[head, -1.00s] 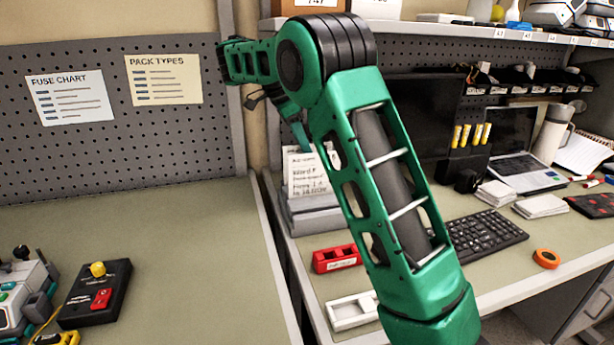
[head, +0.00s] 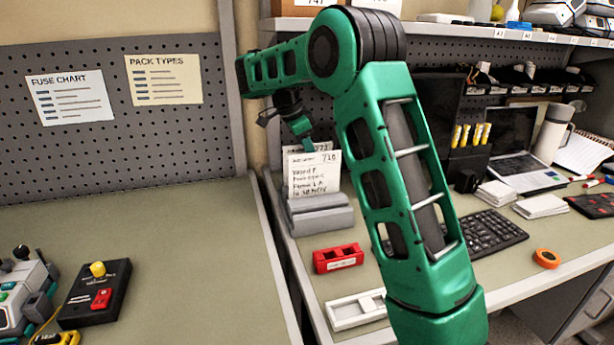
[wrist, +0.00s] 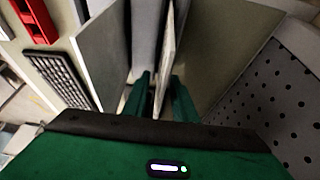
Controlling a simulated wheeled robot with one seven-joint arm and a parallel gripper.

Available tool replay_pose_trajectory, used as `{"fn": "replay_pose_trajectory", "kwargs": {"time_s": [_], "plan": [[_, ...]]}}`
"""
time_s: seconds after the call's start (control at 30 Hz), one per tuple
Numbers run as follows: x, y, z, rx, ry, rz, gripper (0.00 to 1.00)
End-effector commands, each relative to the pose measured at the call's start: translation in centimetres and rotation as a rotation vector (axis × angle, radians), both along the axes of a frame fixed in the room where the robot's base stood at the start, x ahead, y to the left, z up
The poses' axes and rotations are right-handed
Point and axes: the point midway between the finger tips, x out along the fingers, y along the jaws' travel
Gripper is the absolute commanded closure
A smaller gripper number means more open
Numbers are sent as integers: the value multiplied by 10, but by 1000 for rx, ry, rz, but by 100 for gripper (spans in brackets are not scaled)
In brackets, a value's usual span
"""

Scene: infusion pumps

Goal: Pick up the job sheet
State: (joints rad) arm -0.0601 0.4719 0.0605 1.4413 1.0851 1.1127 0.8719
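White job sheets stand upright in a grey holder (head: 322,220) on the right-hand bench. The front sheet (head: 313,178) carries handwriting and the number 710; another sheet shows just behind its top edge. My gripper (head: 306,142) points down at the top of these sheets. In the wrist view its two green fingers (wrist: 162,100) are apart, with a thin upright sheet (wrist: 166,58) seen edge-on between them. I see a gap beside the sheet, so the fingers do not look closed on it. Which sheet this is cannot be told from the wrist view.
A red tray (head: 338,258) and a white tray (head: 356,311) lie in front of the holder. A keyboard (head: 488,231), laptop (head: 518,150) and orange tape roll (head: 546,258) are to the right. A pegboard (head: 120,150) rises behind the left bench, which is mostly clear.

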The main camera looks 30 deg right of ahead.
Motion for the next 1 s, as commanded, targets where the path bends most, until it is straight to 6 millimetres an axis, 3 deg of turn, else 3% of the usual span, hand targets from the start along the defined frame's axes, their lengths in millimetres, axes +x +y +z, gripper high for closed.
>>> {"fn": "replay_pose_trajectory", "kwargs": {"time_s": [0.7, 0.83, 1.0], "plan": [[0, 0, -5, 0, 0, 0, 75], [0, -1, -5, 0, 0, -1, 100], [0, -1, -5, 0, 0, -1, 100]]}}
